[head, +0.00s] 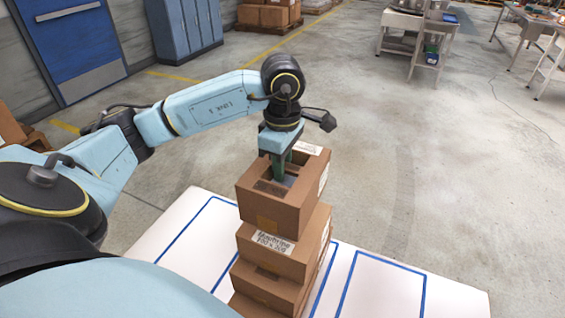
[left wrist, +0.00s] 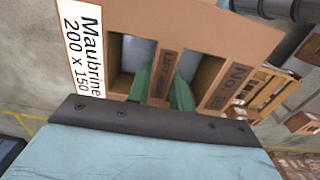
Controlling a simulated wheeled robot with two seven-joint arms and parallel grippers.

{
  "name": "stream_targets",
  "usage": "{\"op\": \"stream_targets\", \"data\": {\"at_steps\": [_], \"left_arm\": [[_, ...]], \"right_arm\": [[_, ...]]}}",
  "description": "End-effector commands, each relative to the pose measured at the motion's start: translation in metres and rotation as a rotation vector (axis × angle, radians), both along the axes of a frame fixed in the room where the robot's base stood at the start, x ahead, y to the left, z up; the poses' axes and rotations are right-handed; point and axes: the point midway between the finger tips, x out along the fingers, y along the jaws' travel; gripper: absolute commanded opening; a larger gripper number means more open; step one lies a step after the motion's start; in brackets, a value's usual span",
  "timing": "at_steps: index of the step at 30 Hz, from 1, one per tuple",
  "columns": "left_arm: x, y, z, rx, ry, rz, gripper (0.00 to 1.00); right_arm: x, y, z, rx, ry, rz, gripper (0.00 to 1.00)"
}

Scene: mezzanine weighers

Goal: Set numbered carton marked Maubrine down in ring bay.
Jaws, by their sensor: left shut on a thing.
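A brown carton (head: 268,205) is at the top of a stack. In the left wrist view its top (left wrist: 215,25) bears a white label (left wrist: 84,45) reading "Maubrine 200 x 150" and a "No" marking whose number is unclear. My left gripper (head: 281,173) points down into the carton's top opening. Its green fingers (left wrist: 160,92) are shut on the strip between two holes. Whether the carton rests on the one below cannot be told. A white table (head: 455,295) has blue-outlined bays, one at left (head: 185,250) and one at right (head: 385,285). No ring mark shows. My right gripper is out of view.
Below the held carton are a labelled carton (head: 310,245) and another carton (head: 262,287). The right bay looks empty. Concrete floor surrounds the table. Metal benches (head: 415,25) and cartons on a pallet (head: 265,15) stand far back.

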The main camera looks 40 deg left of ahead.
Motion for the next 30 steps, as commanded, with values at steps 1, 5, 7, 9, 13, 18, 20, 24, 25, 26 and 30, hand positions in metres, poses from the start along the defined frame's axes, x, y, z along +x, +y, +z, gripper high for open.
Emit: {"op": "stream_targets", "data": {"at_steps": [1, 5, 7, 9, 13, 18, 20, 24, 25, 26, 30], "left_arm": [[0.000, 0.000, -0.006, 0.000, -0.001, 0.001, 0.00], [0.000, 0.000, -0.015, 0.000, -0.001, 0.000, 0.00], [0.000, 0.000, -0.020, 0.000, -0.001, 0.000, 0.00], [0.000, 0.000, -0.025, 0.000, -0.001, 0.000, 0.00], [0.000, 0.000, -0.034, -0.001, -0.001, 0.000, 0.00], [0.000, 0.000, -0.046, 0.000, -0.002, 0.000, 0.00], [0.000, 0.000, -0.050, 0.000, -0.002, 0.000, 0.00], [0.000, 0.000, -0.058, 0.001, -0.002, 0.000, 0.00], [0.000, 0.000, -0.059, 0.000, -0.001, 0.000, 0.00], [0.000, 0.000, -0.060, 0.000, -0.001, 0.000, 0.00], [0.000, 0.000, -0.062, 0.000, -0.001, 0.000, 0.00]], "right_arm": [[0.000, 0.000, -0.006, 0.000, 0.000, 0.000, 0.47], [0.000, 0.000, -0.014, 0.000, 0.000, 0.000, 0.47], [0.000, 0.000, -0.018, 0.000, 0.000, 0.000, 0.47], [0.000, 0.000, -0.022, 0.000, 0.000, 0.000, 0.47], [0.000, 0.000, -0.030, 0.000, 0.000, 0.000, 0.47], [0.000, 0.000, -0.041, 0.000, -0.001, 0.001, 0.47], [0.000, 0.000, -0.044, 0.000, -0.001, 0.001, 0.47], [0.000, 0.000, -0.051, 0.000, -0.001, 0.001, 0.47], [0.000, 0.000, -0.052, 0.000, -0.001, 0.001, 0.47], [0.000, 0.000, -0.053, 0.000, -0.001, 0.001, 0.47], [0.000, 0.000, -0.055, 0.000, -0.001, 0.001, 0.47]]}}
